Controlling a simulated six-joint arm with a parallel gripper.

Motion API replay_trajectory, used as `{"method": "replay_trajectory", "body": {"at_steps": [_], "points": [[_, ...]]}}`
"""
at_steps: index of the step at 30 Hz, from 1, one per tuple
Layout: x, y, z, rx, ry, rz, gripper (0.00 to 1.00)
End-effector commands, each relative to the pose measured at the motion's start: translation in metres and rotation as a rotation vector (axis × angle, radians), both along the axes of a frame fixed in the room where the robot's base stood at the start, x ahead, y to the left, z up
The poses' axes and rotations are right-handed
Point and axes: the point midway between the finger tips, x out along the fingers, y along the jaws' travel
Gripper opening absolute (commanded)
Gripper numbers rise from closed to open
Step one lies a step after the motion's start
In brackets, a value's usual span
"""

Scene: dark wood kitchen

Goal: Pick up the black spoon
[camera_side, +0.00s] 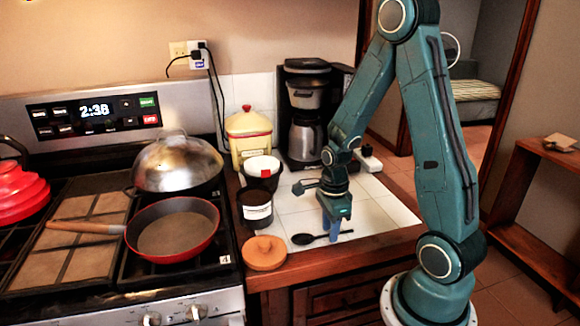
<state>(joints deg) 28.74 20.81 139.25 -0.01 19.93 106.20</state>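The black spoon (303,239) lies on the white tiled counter (380,212) near its front wooden edge. Its bowl is at the left and its thin handle runs right. My gripper (334,235) points down over the spoon's handle, to the right of the bowl. The fingertips appear at about the handle's height and hide part of it. Whether the fingers touch the handle, or how far apart they are, I cannot tell at this size.
A round wooden lid (264,253) lies left of the spoon. A dark labelled jar (256,208), a yellow canister (248,140) and a coffee maker (306,115) stand behind. The stove holds a red pan (175,228). Tiles right of my gripper are clear.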

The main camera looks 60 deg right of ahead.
Motion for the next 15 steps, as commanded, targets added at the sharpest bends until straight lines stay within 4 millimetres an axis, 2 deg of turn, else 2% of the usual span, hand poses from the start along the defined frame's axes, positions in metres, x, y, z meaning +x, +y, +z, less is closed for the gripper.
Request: {"method": "replay_trajectory", "body": {"at_steps": [8,12,13,15], "points": [[0.0,0.0,0.0002,0.0,0.0,0.0,0.31],[0.0001,-0.0001,0.0003,0.0,0.0,0.0,0.04],[0.0001,-0.0001,0.0003,0.0,0.0,0.0,0.0],[0.0001,-0.0001,0.0003,0.0,0.0,0.0,0.0]]}}
